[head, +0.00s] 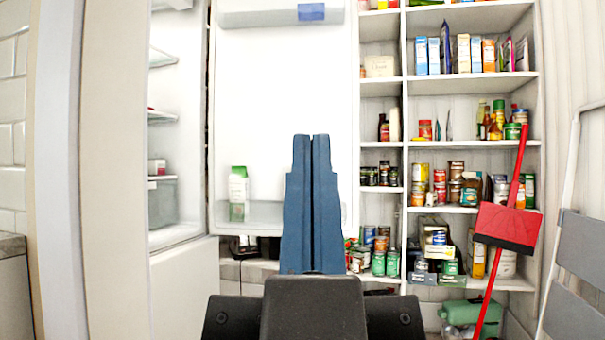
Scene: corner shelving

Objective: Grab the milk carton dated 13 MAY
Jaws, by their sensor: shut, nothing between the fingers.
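A green and white milk carton (238,193) stands upright in the low door bin of the open fridge, left of my gripper. Its date is too small to read, so I cannot tell whether it says 13 MAY. My gripper (311,140) has blue fingers pressed together, pointing up and forward in the middle of the view. It is shut and empty, apart from the carton. My gripper hides part of the fridge door and door bin behind it.
The fridge door (280,90) stands open, with the fridge interior (178,110) at left. Packed pantry shelves (470,145) fill the right. A red dustpan (508,225) with a long handle and a grey folding step (583,245) stand at the right.

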